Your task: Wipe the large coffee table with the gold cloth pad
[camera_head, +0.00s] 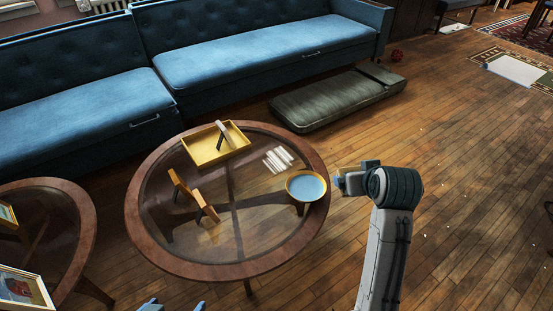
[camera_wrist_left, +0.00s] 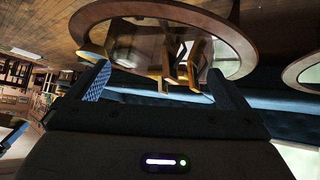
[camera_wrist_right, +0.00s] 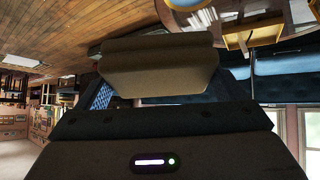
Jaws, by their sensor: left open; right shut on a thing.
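The large round coffee table (camera_head: 146,245) has a wooden rim and a glass top. It also shows in the left wrist view (camera_wrist_left: 243,40). My left gripper (camera_head: 173,304) is open and empty at the table's near side; its two fingers stand apart in the left wrist view (camera_wrist_left: 160,72). My right gripper (camera_head: 342,181) is just off the table's right rim, beside the bowl. In the right wrist view it is shut on the gold cloth pad (camera_wrist_right: 155,68), a brownish block that looks dark there. I cannot make out the pad in the head view.
On the table are a yellow tray (camera_head: 195,158) with a small upright thing, several white sticks (camera_head: 278,159), a yellow-rimmed blue bowl (camera_head: 306,187) and two golden-brown stands (camera_head: 205,205). A second table (camera_head: 84,225) stands left, a blue sofa (camera_head: 250,50) behind, a green cushion (camera_head: 335,100) behind right.

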